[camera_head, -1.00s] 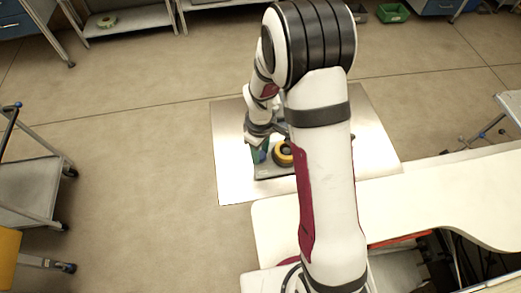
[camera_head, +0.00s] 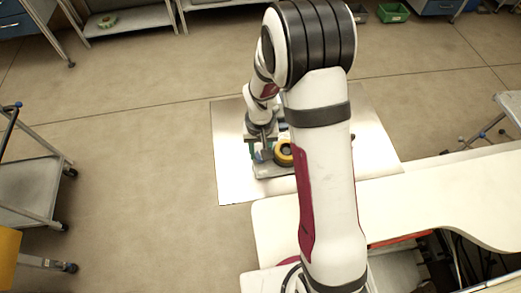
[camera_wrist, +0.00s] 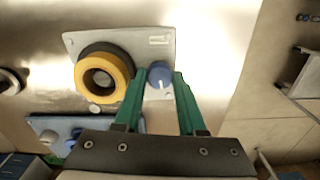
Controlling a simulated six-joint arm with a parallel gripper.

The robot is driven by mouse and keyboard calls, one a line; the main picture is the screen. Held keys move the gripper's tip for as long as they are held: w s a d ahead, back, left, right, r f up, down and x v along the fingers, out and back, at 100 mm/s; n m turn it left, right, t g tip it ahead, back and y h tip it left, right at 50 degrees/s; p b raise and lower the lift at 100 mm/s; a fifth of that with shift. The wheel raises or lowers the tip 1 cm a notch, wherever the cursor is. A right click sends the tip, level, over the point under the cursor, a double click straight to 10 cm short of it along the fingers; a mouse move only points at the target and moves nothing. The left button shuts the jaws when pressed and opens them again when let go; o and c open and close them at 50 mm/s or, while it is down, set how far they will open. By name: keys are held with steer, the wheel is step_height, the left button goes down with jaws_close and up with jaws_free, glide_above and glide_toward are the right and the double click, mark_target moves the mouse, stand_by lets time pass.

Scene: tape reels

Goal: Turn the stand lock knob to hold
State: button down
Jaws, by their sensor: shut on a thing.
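The stand lock knob (camera_wrist: 160,75) is a round blue knob with a pale pointer line, on the right part of a light grey stand plate (camera_wrist: 150,41) in the wrist view. My gripper (camera_wrist: 159,78) has two green fingers, one on each side of the knob, and is shut on it. The pointer line runs roughly up and down in the wrist view. A yellow tape reel (camera_wrist: 121,66) with a dark hub sits on the same plate, left of the knob. The reel also shows in the head view (camera_head: 284,153), partly behind my arm.
The stand lies on a shiny metal sheet (camera_head: 232,180). A pale bench (camera_head: 430,195) is at the right of the head view, and a cart (camera_head: 30,190) stands at the left.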

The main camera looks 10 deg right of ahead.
steer(key=shift+w+m, duration=0.1)
steer(key=shift+m, duration=0.8)
steer(key=shift+c, duration=2.4)
jaws_free()
step_height(320, 180, up, 16)
